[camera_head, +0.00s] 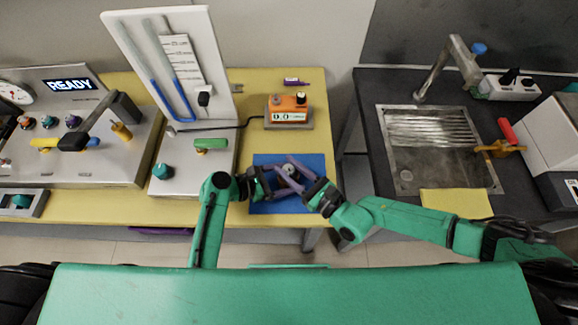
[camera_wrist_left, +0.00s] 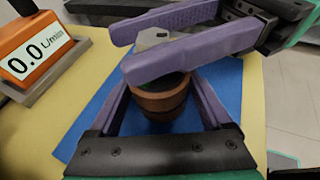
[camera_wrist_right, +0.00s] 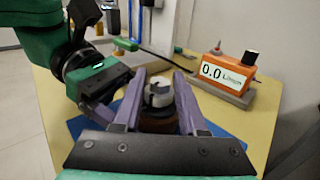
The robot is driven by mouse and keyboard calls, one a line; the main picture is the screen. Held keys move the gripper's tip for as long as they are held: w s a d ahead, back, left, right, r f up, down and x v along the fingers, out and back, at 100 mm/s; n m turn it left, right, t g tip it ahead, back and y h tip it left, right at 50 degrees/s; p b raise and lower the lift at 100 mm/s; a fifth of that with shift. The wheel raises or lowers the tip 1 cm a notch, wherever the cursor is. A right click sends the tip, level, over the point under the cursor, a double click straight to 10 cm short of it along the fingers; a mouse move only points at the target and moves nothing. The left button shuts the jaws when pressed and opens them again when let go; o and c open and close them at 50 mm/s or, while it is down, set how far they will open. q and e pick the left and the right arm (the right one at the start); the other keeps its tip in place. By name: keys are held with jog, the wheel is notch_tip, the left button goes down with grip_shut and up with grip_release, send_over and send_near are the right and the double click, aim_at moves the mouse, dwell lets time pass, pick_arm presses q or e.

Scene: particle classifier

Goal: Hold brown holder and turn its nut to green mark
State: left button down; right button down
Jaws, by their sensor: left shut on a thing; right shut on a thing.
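The brown holder (camera_wrist_left: 158,98) stands upright on the blue mat (camera_head: 262,205), a round ringed body with a grey-white nut (camera_wrist_right: 158,92) on top. The nut also shows in the left wrist view (camera_wrist_left: 152,38). My left gripper (camera_head: 277,184) is shut on the holder's body, one purple finger on each side. My right gripper (camera_head: 293,172) is shut on the nut above it, its fingers crossing over the holder top. A small dark green patch shows under the right fingers in the left wrist view; I cannot tell if it is the green mark.
An orange flow meter (camera_head: 289,110) reading 0.0 stands behind the mat on the yellow table (camera_head: 250,85). A white manometer board (camera_head: 195,70) and a panel reading READY (camera_head: 70,86) are to the left. A dark sink bench (camera_head: 440,150) stands right, across a gap.

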jog(key=m+t+h, duration=0.3)
jog(key=m+h, duration=0.1)
jog(key=h, duration=0.1)
jog(key=shift+s+a+t+h, duration=0.1)
jog(key=shift+a+t+h, duration=0.1)
jog(key=shift+t+h, duration=0.15)
jog(key=shift+d+r+m+t+h, duration=0.1)
jog(key=shift+m+t+h, duration=0.35)
jog(key=shift+m+h, duration=1)
jog(key=shift+m+t+h, duration=0.4)
jog(key=shift+m+h, duration=0.55)
jog(key=shift+h, duration=0.95)
jog(key=c, duration=0.7)
grip_release()
jog(key=shift+s, duration=0.2)
jog(key=s, duration=1.1)
jog(key=shift+s+d, duration=0.15)
jog(key=shift+s, duration=0.05)
